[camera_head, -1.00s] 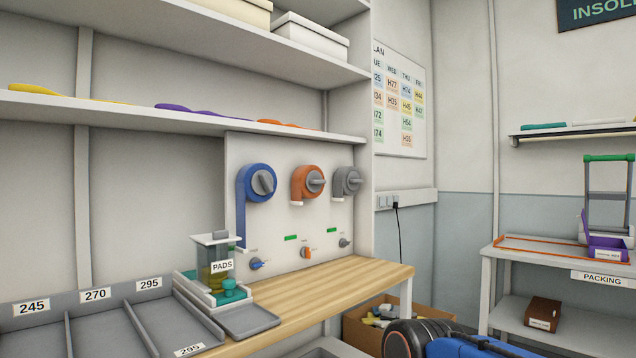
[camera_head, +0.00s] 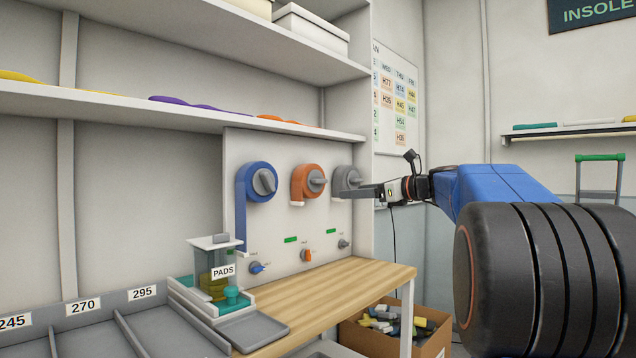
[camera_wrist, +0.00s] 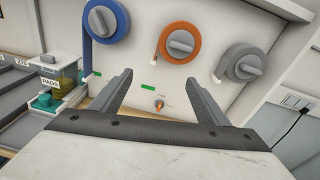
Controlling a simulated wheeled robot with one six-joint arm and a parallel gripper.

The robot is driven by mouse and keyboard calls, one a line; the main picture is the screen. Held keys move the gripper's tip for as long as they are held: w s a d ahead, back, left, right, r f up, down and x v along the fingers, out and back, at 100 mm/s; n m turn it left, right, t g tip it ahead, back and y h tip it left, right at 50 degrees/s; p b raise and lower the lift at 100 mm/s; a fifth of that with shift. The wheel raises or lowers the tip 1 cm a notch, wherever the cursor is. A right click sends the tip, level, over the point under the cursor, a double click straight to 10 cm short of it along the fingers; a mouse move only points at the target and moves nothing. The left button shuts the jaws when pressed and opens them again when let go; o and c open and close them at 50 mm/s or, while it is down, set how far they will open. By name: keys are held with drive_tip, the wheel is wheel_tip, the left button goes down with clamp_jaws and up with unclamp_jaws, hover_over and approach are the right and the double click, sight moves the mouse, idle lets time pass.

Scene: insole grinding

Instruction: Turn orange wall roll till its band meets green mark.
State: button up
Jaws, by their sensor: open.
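The orange roll (camera_head: 299,180) is on the upright panel, between a blue roll and a grey roll, with a grey knob (camera_head: 317,182) at its centre. Its short orange band ends in a pale tip (camera_head: 297,203), well above the green mark (camera_head: 290,239). In the wrist view the orange roll (camera_wrist: 168,52) is beyond the fingertips, with the green mark (camera_wrist: 149,86) below it. My gripper (camera_head: 352,192) overlaps the grey roll's lower edge in the head view. It is open and empty (camera_wrist: 159,78), apart from the orange roll's knob.
The blue roll (camera_head: 248,182) has a long band hanging down. The grey roll (camera_head: 342,177) is to the right. Small knobs, including an orange one (camera_head: 307,255), sit lower on the panel. A wooden bench (camera_head: 350,275) below carries a pad dispenser (camera_head: 219,266). A shelf (camera_head: 190,119) runs above.

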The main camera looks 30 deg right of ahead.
drive_tip(key=d+r+m+t, duration=0.1)
drive_tip(key=d+r+m, duration=0.1)
drive_tip(key=d+r, duration=0.15)
approach(322, 180)
drive_tip(key=x, duration=0.9)
drive_tip(key=shift+w+d, duration=0.1)
drive_tip(key=c, duration=1)
